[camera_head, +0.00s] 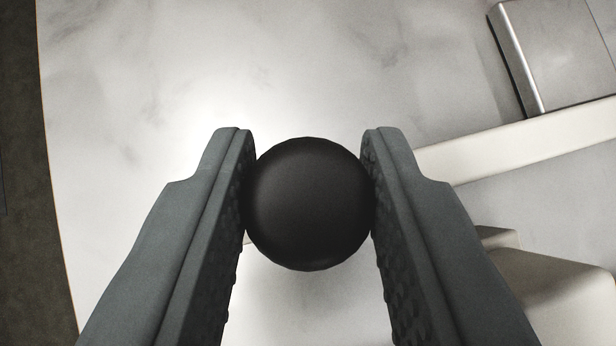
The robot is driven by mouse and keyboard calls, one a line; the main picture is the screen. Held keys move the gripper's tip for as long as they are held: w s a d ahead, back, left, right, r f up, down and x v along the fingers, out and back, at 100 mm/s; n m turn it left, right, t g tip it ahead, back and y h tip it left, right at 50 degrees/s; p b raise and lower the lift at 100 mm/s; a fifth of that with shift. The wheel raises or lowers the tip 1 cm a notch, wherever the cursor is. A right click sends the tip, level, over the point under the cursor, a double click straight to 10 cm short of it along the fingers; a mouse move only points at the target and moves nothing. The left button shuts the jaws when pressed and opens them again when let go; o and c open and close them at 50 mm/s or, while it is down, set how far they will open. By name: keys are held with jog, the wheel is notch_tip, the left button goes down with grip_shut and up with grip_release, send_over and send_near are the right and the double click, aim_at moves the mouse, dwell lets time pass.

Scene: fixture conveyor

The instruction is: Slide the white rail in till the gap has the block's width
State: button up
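A black round knob (309,204) sits between the two fingers of my gripper (309,200), and both finger pads appear to touch its sides. The white rail (520,142) is a cream bar that runs from the right edge down to the left, behind my right finger. A small pale sliver shows at the knob's lower left, so the rail seems to pass under the knob; the join is hidden. A grey metallic block (565,52) lies at the upper right, just above the rail, with its far side cut off by the frame.
A cream raised piece (560,295) stands at the lower right, partly behind my right finger. The pale marble surface (200,80) is clear at the upper left and middle. Its curved edge runs down the left side, with dark floor (25,250) beyond.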

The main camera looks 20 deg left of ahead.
aim_at(333, 302)
jog(key=shift+s+d, duration=0.75)
jog(key=shift+s, duration=0.25)
jog(key=shift+s+d, duration=0.7)
jog(key=shift+s, duration=0.25)
grip_shut()
jog(key=o, duration=1.1)
grip_release()
jog(key=v, duration=1.7)
jog(key=shift+s+r, duration=0.15)
